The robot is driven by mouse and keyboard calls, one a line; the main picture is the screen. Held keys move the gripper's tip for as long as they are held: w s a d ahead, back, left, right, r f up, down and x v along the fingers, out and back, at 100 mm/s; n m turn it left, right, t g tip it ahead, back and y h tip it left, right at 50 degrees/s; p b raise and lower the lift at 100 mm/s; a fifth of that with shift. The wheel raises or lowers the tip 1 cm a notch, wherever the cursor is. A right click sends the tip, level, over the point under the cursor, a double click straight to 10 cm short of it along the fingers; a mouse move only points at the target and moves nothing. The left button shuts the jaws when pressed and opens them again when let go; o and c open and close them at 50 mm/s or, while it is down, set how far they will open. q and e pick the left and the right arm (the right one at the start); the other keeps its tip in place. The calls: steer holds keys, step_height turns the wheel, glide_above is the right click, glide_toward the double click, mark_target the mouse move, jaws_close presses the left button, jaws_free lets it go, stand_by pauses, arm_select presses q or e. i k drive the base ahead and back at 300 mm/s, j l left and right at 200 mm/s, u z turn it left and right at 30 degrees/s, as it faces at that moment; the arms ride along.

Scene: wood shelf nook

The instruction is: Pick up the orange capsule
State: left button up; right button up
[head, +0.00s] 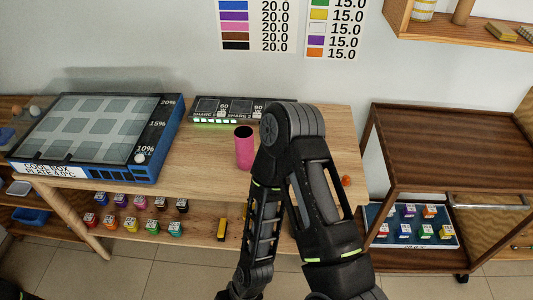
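A small orange capsule (109,222) stands in the front row of capsules on the low shelf under the wooden table, between a red one (88,220) and a yellow one (131,225). Another orange capsule (429,212) stands in the back row on a tray on the right cart's lower shelf. A small round orange thing (346,181) lies near the table's right side; I cannot tell what it is. One folded arm of mine rises in the middle and covers part of the table. Neither gripper shows; this arm's end runs out at the bottom edge.
A cool box (170,130) fills the table's left. A pink cup (244,155) and a dark display panel (215,107) stand near the middle. The brown cart's (440,150) top is bare. A yellow-and-black object (222,229) lies on the low shelf.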

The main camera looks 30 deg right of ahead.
mark_target(345, 182)
steer(key=z, duration=1.9)
